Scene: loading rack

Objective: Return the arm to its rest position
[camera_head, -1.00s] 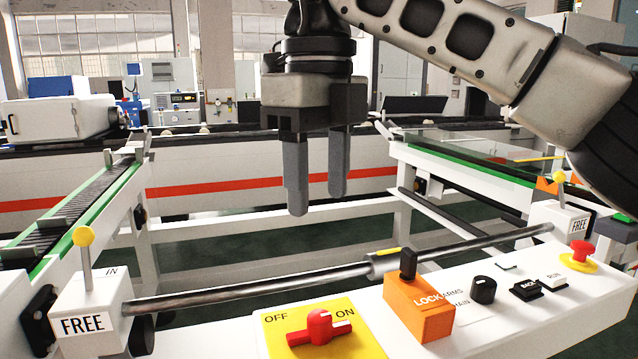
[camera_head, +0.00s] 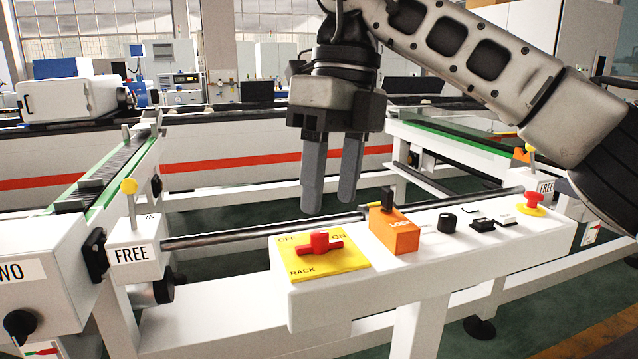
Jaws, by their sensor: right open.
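My right arm comes in from the upper right. Its gripper (camera_head: 330,200) points down, with its two dark grey fingers apart and nothing between them. The fingers hang in the picture in front of the metal bar, left of the orange LOCK block (camera_head: 394,232) and above the yellow rack plate (camera_head: 318,262). It appears clear of the controls. The red switch (camera_head: 320,243) on the plate lies crosswise, with a pale tip toward ON. My left gripper is not in view.
The white control panel (camera_head: 450,262) carries a black knob (camera_head: 447,221), black buttons and a red stop button (camera_head: 534,198). A metal bar (camera_head: 240,233) runs between two FREE blocks with yellow-topped pins. A left conveyor (camera_head: 110,175) and right conveyor (camera_head: 460,146) flank open floor.

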